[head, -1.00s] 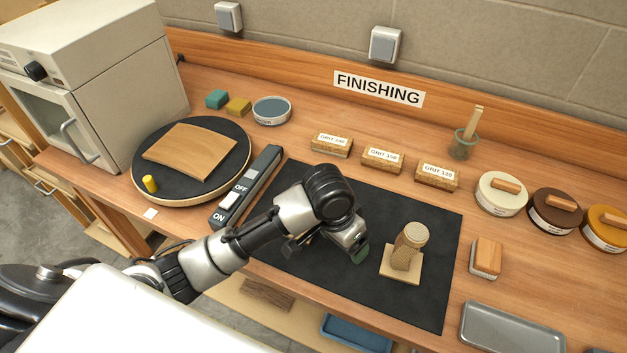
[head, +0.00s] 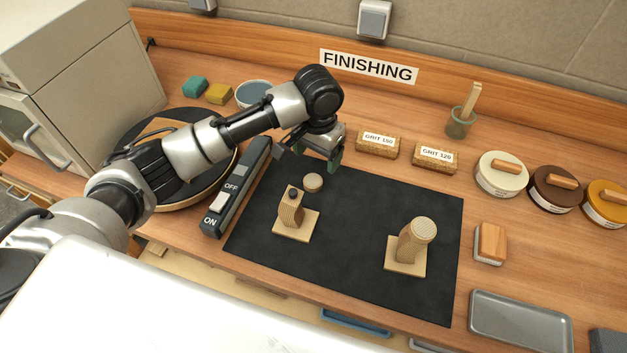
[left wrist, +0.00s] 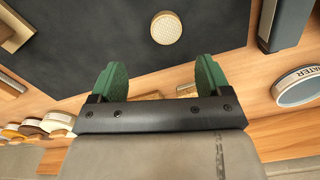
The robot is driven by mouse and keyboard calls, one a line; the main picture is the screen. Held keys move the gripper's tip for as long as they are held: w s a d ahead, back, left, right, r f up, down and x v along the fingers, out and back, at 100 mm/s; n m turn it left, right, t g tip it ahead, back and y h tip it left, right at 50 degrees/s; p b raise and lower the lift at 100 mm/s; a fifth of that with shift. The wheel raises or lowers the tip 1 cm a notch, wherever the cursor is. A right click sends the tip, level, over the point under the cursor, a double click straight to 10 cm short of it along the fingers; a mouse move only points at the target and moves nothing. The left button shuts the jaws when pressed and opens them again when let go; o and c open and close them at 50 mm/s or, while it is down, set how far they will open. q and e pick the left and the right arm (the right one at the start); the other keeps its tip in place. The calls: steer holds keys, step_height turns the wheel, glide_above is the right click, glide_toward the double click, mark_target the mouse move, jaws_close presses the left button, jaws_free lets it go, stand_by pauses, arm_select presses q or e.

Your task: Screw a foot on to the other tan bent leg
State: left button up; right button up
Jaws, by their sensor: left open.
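The bare tan bent leg (head: 290,212) stands upright on its square base on the left half of the black mat (head: 350,215), with a dark stud on top. A loose round foot (head: 313,182) lies on the mat just behind it; it also shows in the left wrist view (left wrist: 166,28), ahead of the fingers. The second bent leg (head: 408,246) stands at the right of the mat with a ridged round foot (head: 424,229) on top. My left gripper (head: 316,158) is open and empty above the mat's back edge, apart from the loose foot; its green fingers (left wrist: 160,78) are spread. My right gripper is out of view.
Grit blocks (head: 377,144) stand behind the mat, close to my left gripper. An ON/OFF switch bar (head: 237,188) borders the mat's left. A sanding block (head: 490,243), grey tray (head: 520,322) and several tins (head: 502,174) are at the right. The mat's middle is clear.

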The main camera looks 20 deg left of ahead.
mark_target(314, 179)
arm_select(q)
steer(key=f, duration=0.3)
steer(key=shift+w+a, duration=0.25)
steer(key=shift+a, duration=0.1)
steer(key=shift+f, duration=0.5)
steer(key=shift+s+d, duration=0.1)
steer(key=shift+d, duration=0.05)
steer(key=shift+f+p, duration=0.2)
steer(key=shift+p, duration=0.1)
steer(key=f, duration=0.2)
steer(key=f+p, duration=0.1)
steer(key=shift+a+f, duration=0.25)
steer(key=shift+f, duration=0.6)
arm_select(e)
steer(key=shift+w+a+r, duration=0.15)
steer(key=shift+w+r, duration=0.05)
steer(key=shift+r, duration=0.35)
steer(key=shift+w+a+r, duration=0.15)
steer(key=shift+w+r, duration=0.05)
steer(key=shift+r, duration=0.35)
